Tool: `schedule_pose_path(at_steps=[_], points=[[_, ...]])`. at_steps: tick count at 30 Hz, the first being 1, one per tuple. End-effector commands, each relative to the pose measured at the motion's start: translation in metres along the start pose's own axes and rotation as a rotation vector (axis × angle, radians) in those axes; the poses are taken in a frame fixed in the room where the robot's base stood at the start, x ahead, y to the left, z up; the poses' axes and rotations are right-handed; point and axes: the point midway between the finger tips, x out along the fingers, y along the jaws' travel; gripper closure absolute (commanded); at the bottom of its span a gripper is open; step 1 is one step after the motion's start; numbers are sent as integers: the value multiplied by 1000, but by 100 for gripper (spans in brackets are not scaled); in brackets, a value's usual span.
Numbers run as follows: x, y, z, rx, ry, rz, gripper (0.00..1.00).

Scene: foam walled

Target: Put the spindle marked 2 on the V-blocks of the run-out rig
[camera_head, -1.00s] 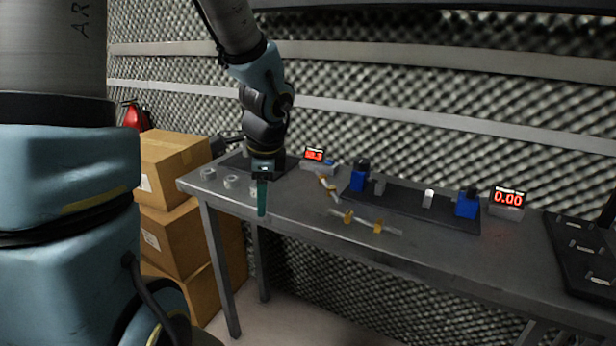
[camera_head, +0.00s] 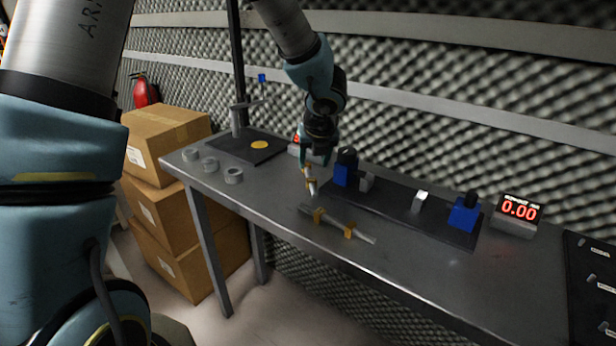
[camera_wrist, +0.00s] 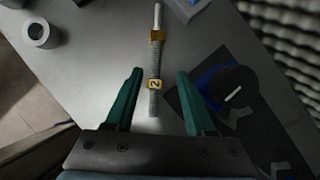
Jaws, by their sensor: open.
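The spindle marked 2 (camera_wrist: 155,95) is a thin grey rod with yellow collars, and the "2" reads on its near collar in the wrist view. It lies left of the rig in the head view (camera_head: 311,186). My gripper (camera_wrist: 160,74) is open, its green fingers on either side of the spindle in the picture, not touching it; the height gap is unclear. In the head view my gripper (camera_head: 315,160) hides the spindle's far end.
Blue blocks (camera_head: 463,214) stand at both rig ends, beside a display reading 0.00 (camera_head: 518,210). Another spindle (camera_head: 334,222) with yellow collars lies near the front edge. Grey rings (camera_head: 210,165) and a stand on a dark mat (camera_head: 228,148) are at left. A dark labelled board (camera_head: 590,275) is at right.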

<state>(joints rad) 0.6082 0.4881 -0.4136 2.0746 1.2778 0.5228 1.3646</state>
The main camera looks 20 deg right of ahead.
Motion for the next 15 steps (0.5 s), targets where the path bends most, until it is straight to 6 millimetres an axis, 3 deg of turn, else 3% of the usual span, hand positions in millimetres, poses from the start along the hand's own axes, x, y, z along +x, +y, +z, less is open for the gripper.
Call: schedule_pose_path(at_steps=[9,15], points=[[39,7,-2,-1,4,1,45],[53,7,0,-2,1,0,45]])
